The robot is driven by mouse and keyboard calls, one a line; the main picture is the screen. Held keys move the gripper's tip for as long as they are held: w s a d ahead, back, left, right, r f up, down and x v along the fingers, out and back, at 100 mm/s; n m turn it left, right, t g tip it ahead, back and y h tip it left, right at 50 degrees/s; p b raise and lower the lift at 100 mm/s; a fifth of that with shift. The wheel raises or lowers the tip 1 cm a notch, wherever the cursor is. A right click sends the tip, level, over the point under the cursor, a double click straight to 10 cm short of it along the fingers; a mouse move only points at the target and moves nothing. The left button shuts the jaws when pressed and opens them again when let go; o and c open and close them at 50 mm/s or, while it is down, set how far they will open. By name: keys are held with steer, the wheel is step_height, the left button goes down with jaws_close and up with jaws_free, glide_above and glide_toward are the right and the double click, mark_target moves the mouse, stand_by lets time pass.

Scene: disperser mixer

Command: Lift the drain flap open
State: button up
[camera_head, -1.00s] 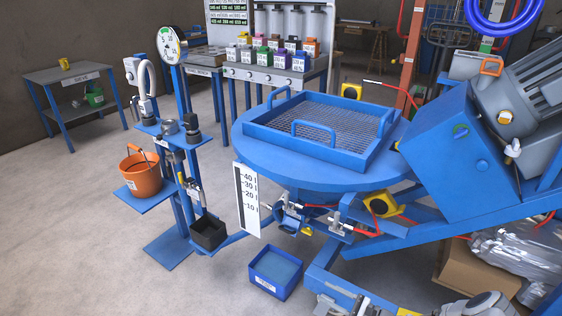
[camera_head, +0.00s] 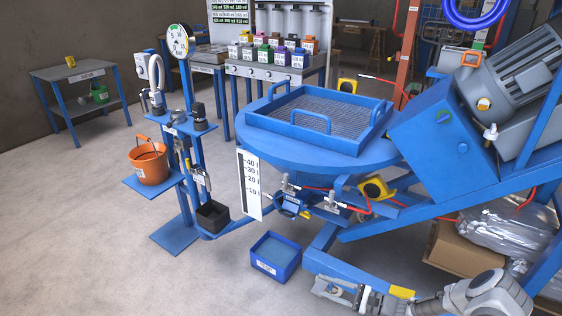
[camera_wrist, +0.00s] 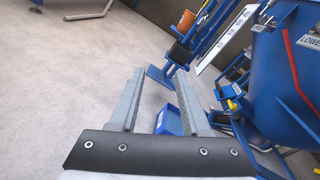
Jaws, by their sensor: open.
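The blue vessel (camera_head: 320,150) stands at the centre right with a mesh-topped frame on it. Under its front edge is a drain assembly (camera_head: 291,203) with a small yellow part; I cannot tell clearly which piece is the flap or how it sits. The vessel also shows at the right of the wrist view (camera_wrist: 280,75), with a small yellow part (camera_wrist: 232,104) low at its left side. My gripper (camera_head: 322,284) is low at the bottom of the head view, apart from the drain. In the wrist view my gripper (camera_wrist: 160,80) has two spread fingers with nothing held.
A blue bin (camera_head: 275,256) stands on the floor below the drain; it shows between my fingers (camera_wrist: 168,121). A stand with an orange bucket (camera_head: 148,165) and a black box (camera_head: 213,216) is to the left. A white level scale (camera_head: 249,184) hangs beside the vessel.

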steer(key=s+a+r+n+g+h, duration=0.1)
steer(key=s+r+n+g+h, duration=0.2)
steer(key=r, duration=0.7)
steer(key=s+a+r+n+g+h, duration=0.1)
steer(key=s+r+n+g+h, duration=0.15)
steer(key=r+n, duration=0.5)
steer(key=s+r+n+g+h, duration=0.2)
steer(key=r+g+h, duration=0.1)
steer(key=r, duration=0.8)
steer(key=s+r+n+t+h, duration=0.6)
steer(key=s+r+t+h, duration=0.1)
steer(key=s+r, duration=1.1)
step_height(320, 180, up, 20)
steer(key=p, duration=2.1)
steer(key=shift+s+d+r+g, duration=0.2)
steer(key=shift+s+d+g, duration=0.05)
steer(key=shift+d+g, duration=0.15)
